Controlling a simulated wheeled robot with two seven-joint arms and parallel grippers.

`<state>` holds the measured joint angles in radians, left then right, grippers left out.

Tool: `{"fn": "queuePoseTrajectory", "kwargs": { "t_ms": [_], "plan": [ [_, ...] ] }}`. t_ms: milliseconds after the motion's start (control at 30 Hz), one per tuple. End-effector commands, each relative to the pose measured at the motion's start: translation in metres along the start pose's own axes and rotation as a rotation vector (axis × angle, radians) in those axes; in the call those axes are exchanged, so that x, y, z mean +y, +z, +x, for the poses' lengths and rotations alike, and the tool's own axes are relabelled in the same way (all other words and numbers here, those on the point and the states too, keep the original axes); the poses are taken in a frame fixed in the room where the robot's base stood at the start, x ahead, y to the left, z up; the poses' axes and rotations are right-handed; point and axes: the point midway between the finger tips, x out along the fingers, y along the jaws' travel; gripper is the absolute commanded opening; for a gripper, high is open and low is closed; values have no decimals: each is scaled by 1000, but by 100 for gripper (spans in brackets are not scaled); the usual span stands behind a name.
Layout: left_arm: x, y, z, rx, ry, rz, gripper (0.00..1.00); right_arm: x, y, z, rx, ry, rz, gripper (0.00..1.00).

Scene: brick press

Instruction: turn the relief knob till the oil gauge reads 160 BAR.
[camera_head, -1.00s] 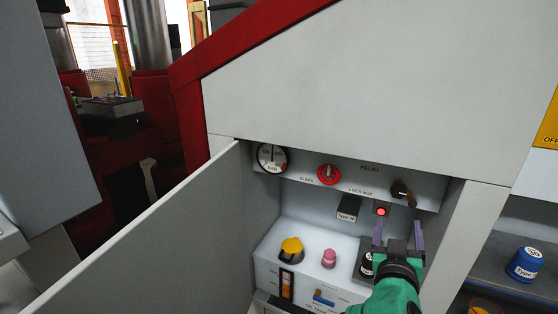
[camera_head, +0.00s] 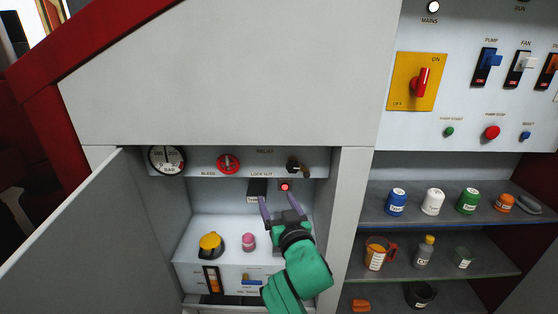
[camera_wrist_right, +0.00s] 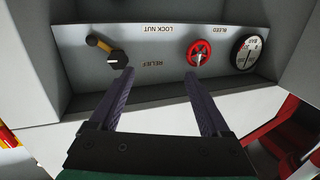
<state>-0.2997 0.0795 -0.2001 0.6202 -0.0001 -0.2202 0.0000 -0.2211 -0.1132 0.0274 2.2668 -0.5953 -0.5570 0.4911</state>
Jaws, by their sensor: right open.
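The relief knob (camera_head: 292,164) is a small black knob on the strip at the top of the open cabinet, with a brass lock nut lever (camera_head: 304,169) beside it. The relief knob also shows in the right wrist view (camera_wrist_right: 117,59), with the lever (camera_wrist_right: 98,43) up and left of it. The round oil gauge (camera_head: 167,160) is at the strip's left end; its reading is too small to tell. My right gripper (camera_head: 280,202) is open and empty, below the strip and apart from the knob. In the right wrist view its fingers (camera_wrist_right: 158,82) point toward the strip. My left gripper is not in view.
A red bleed handwheel (camera_head: 228,163) sits between gauge and knob. A red lamp (camera_head: 285,187) is just above my right fingers. A yellow-topped cap (camera_head: 210,243) and pink cap (camera_head: 249,242) stand below. The open door (camera_head: 90,235) bounds the left; shelves (camera_head: 440,215) are at right.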

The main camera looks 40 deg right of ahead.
Motion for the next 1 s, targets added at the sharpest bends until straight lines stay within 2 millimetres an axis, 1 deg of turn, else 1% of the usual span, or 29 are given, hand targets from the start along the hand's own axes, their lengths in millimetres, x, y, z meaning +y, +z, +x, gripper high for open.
{"fn": "queuePoseTrajectory", "kwargs": {
  "t_ms": [33, 133, 200, 267, 300, 367, 400, 467, 500, 567, 600, 633, 700, 800, 900, 967, 1000],
  "plan": [
    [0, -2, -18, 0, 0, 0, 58, -13, -11, 3, 9, -90, 115, 81],
    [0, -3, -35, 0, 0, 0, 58, -34, -24, 5, 59, -263, 405, 81],
    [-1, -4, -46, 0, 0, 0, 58, -40, -37, 4, 107, -346, 624, 81],
    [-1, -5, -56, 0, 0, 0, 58, -39, -50, 2, 155, -392, 819, 81],
    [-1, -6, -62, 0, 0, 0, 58, -35, -58, 1, 189, -408, 954, 81],
    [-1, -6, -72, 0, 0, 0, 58, -24, -68, 0, 240, -410, 1158, 81],
    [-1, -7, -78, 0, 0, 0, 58, -16, -72, 0, 273, -396, 1294, 81],
    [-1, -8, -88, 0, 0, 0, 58, 0, -74, -1, 318, -353, 1500, 81],
    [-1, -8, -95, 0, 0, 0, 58, 10, -72, -1, 344, -309, 1638, 81],
    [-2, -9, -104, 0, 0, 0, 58, 24, -64, -1, 372, -224, 1832, 81],
    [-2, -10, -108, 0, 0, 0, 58, 31, -57, -2, 383, -161, 1949, 81],
    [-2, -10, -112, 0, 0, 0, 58, 35, -50, -2, 387, -114, 2027, 81],
    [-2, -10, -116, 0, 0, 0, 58, 40, -36, -4, 386, -14, 2169, 81],
    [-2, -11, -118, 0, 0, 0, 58, 42, -22, -6, 376, 72, 2278, 81],
    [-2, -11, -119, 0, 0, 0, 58, 43, -19, -1, 373, 91, 2303, 81],
    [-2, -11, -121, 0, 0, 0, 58, 45, -20, 7, 372, 89, 2302, 81],
    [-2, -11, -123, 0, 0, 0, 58, 47, -21, 14, 372, 86, 2301, 81]
  ]
}}
